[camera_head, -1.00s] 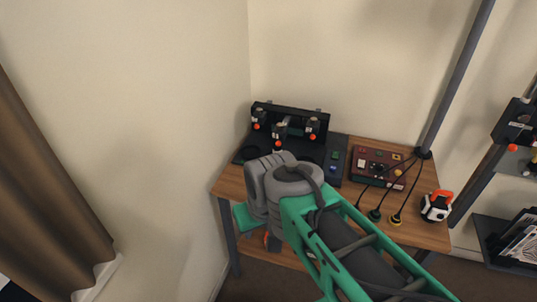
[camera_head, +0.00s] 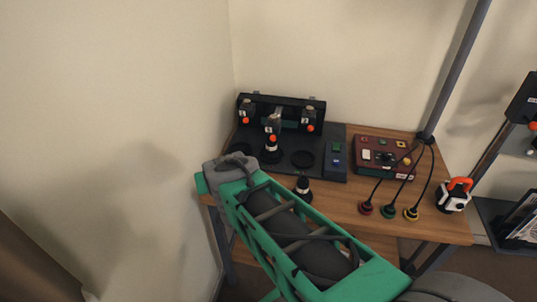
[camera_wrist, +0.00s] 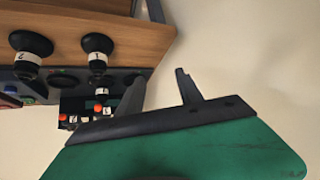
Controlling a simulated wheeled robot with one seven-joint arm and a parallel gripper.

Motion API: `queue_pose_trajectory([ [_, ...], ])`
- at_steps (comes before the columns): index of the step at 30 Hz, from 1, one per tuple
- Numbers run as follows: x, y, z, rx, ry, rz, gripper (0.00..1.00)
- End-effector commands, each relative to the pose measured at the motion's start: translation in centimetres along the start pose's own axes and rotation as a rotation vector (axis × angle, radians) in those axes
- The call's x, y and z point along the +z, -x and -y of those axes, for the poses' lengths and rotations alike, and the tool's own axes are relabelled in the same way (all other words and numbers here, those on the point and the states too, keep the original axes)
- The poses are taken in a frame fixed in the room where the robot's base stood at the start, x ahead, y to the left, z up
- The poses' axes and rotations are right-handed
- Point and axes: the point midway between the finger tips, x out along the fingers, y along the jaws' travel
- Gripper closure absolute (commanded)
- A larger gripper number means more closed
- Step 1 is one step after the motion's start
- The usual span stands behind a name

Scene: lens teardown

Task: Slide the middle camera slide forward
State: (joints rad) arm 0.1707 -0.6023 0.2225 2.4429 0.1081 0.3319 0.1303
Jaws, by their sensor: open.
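The camera station (camera_head: 330,148) is a dark unit at the back of the wooden table. Three camera slides with orange-red knobs stand along its back: a left one (camera_head: 246,113), the middle camera slide (camera_head: 271,124) and a right one (camera_head: 309,119). The middle one sits farther forward than the others. The slides show small in the wrist view, the nearest one (camera_wrist: 101,92) beside a finger. My gripper (camera_wrist: 160,88) is open, with nothing between its fingers, apart from the slides. In the head view my arm hides it.
A dark red control box (camera_head: 384,155), cables with coloured plugs (camera_head: 388,211) and an orange-and-white device (camera_head: 454,195) are on the right. A grey post (camera_head: 455,75) rises behind. The wall is close on the left.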

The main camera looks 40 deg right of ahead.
Motion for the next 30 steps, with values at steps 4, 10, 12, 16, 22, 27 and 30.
queue_pose_trajectory([
  [4, -0.3, -9.1, -9.7, 0.155, -0.211, -0.406, 0.57],
  [10, -1.8, -9.2, -17.4, 0.260, -0.290, -0.781, 0.57],
  [12, -2.2, -8.7, -18.3, 0.270, -0.292, -0.834, 0.57],
  [16, -3.6, -8.9, -19.0, 0.274, -0.293, -0.855, 0.57],
  [22, -6.2, -11.5, -20.4, 0.274, -0.293, -0.851, 0.57],
  [27, -7.8, -12.8, -21.1, 0.273, -0.292, -0.852, 0.57],
  [30, -8.1, -13.0, -21.2, 0.272, -0.292, -0.852, 0.57],
])
